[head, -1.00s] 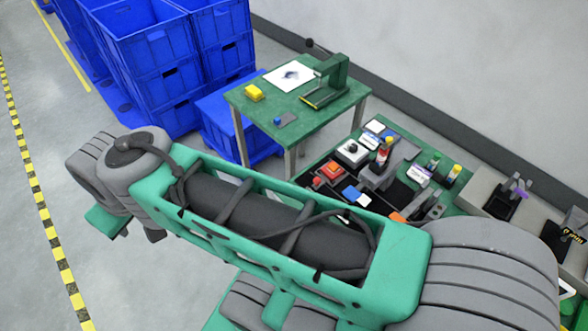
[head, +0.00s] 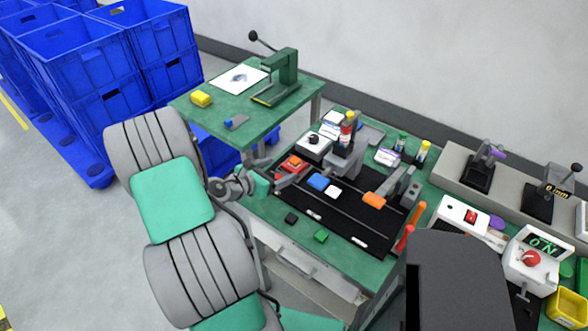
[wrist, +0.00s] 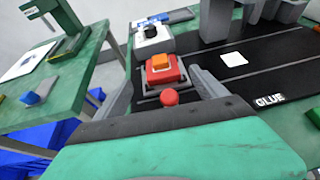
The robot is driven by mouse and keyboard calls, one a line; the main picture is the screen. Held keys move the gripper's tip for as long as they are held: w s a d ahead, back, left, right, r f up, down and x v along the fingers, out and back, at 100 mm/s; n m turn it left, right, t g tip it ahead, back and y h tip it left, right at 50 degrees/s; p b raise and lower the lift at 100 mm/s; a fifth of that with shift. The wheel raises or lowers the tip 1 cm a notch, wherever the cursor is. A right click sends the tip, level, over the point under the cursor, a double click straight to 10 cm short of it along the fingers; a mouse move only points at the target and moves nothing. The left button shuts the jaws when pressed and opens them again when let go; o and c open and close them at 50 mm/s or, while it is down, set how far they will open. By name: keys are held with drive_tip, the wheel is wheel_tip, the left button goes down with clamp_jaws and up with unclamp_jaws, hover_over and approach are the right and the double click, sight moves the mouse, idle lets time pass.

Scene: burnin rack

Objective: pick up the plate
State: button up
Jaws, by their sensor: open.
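My gripper (head: 274,182) is at the left edge of the green workbench, its jaws open. In the wrist view, its two grey fingers (wrist: 163,88) stand apart, with a red block with an orange top (wrist: 163,72) showing between them. This red block also shows in the head view (head: 294,164), just beyond the fingers; contact cannot be told. Which piece the task calls the plate is not certain.
The black mat (head: 345,222) holds a blue block (head: 318,182), a white tile (head: 333,190) and an orange block (head: 374,200). A grey stand (head: 345,140) rises behind. The side table (head: 205,118) carries a green press (head: 285,72). Blue crates (head: 80,60) are stacked left.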

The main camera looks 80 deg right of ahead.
sight(291, 166)
drive_tip(key=x, duration=0.5)
drive_tip(key=shift+s+a+f, duration=0.15)
drive_tip(key=shift+s, duration=0.05)
drive_tip(key=shift+c, duration=0.5)
drive_tip(key=c, duration=1.3)
